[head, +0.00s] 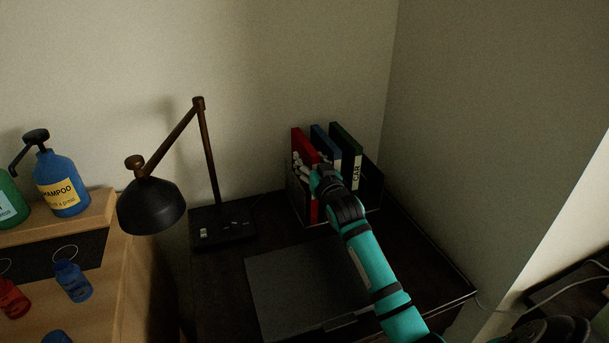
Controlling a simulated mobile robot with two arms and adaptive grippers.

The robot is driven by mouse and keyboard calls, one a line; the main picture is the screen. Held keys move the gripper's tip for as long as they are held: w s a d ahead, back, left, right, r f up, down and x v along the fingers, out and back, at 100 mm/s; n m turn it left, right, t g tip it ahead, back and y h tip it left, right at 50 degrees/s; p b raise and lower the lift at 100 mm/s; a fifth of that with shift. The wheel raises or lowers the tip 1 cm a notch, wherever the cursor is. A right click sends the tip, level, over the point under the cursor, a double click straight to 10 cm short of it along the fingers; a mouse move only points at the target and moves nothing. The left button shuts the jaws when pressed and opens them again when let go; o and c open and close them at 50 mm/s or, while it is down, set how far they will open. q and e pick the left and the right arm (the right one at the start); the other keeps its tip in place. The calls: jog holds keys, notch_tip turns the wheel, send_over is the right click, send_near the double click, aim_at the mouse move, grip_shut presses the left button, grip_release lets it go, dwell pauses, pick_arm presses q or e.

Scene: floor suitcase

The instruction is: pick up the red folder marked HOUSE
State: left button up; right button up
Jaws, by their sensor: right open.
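The red folder (299,142) stands upright at the left end of a dark file holder (374,188) on the dark desk. My right gripper (303,162) is open in front of the red folder, its fingers overlapping the folder's spine in the picture. Whether the fingers touch the folder I cannot tell. The gripper and wrist hide much of the spine, and no marking on it can be read. A blue folder (321,137) and a dark green folder (347,145) marked CAR stand to its right. My left gripper is not in view.
A black desk lamp (152,207) with a brown arm stands left of the holder. A flat dark panel (300,285) lies on the desk in front. A wooden cabinet (125,265) with a blue shampoo bottle (62,185) is at the left. Walls close off the back and right.

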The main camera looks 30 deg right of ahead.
jog(key=x, duration=0.2)
jog(key=shift+w, duration=0.3)
grip_shut()
